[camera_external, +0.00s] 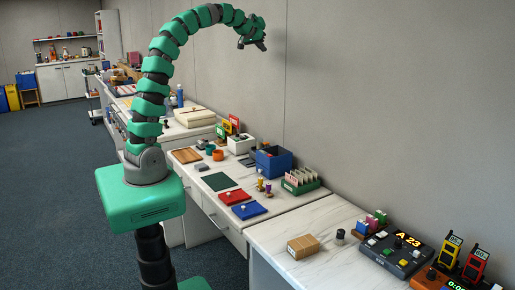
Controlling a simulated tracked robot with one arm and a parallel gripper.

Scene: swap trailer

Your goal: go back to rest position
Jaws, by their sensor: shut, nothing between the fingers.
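My gripper (252,43) hangs at the end of my raised green and black arm, high above the worktops and near the grey wall. It is small and dark in this view, and its fingers look close together with nothing between them. The arm curves up from my green base and over to the right. My gripper is well apart from everything on the tables below.
A marble-topped table (225,175) below holds a blue bin (273,161), a green card rack (301,183), and red (235,196) and blue (249,210) pads. The carpet at left is clear.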

